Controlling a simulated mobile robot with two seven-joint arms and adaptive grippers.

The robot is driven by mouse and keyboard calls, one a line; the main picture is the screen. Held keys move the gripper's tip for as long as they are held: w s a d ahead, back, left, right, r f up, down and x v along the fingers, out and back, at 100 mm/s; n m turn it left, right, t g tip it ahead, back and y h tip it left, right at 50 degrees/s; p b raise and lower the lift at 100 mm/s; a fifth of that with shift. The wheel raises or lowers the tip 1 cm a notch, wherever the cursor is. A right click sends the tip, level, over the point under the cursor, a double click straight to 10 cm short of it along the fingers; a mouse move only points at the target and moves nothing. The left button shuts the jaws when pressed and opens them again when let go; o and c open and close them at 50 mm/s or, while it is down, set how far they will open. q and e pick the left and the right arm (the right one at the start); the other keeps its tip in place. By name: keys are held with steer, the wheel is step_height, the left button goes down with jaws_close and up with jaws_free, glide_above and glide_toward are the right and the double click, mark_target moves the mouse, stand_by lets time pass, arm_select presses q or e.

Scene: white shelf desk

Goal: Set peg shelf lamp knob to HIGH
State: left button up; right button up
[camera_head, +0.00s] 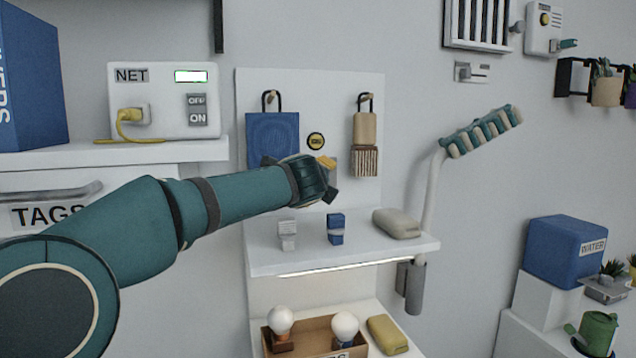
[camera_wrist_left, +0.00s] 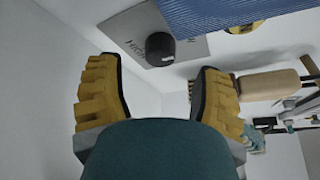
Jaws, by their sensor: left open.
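The lamp knob (camera_wrist_left: 160,48) is a round black knob on a silver plate (camera_wrist_left: 190,48) in the left wrist view. Lettering that looks like HIGH shows beside it, partly cut by the tilted angle. My left gripper (camera_wrist_left: 155,72) is open, its yellow fingers on either side of the knob's line, with the knob ahead and apparently free of both. In the head view my left gripper (camera_head: 328,175) is in front of the white peg board (camera_head: 350,85) and hides the knob. A light strip (camera_head: 340,268) glows under the shelf. My right gripper is not in view.
A blue bag (camera_head: 272,132) and a tan brush (camera_head: 365,130) hang on pegs either side of my gripper. A round yellow-black badge (camera_head: 316,141) sits just above it. The shelf (camera_head: 350,250) below holds small blocks and a beige case (camera_head: 396,223).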

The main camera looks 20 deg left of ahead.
arm_select(q)
steer(key=shift+x, duration=1.9)
jaws_close()
